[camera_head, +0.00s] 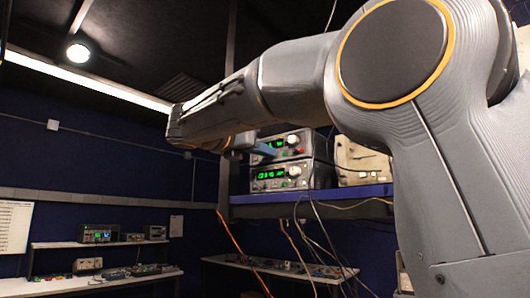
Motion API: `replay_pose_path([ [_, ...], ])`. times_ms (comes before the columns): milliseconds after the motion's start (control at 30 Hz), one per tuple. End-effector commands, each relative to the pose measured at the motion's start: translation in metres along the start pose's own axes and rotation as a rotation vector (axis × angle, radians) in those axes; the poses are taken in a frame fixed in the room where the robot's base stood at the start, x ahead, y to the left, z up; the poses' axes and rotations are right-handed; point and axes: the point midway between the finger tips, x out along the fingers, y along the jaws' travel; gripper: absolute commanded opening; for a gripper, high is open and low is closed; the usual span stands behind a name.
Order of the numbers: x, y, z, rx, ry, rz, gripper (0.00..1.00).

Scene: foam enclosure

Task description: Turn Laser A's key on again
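Two stacked laser controller boxes stand on a raised blue shelf in the head view. The upper box (301,143) has a green display, partly covered, and a knob on its front. The lower box (292,171) has a lit green display and a pale knob. I cannot read which one is Laser A, and I cannot make out a key.
The blue shelf (350,193) has a beige box (362,160) at its right. A dark post (225,180) rises at the shelf's left end. Cables and an orange cord (232,238) hang below. Lower benches (100,283) with small instruments stand at the back left.

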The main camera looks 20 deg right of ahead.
Motion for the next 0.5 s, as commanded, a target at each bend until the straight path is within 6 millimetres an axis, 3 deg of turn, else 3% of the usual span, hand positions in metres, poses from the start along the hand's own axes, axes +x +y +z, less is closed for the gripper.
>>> replay_pose_path([
  [267, 0.0, 0.0002, -0.0014, 0.114, 0.0, 0.001, 0.0],
  [500, 0.0001, 0.0, -0.0024, 0.316, -0.001, 0.001, 0.0],
])
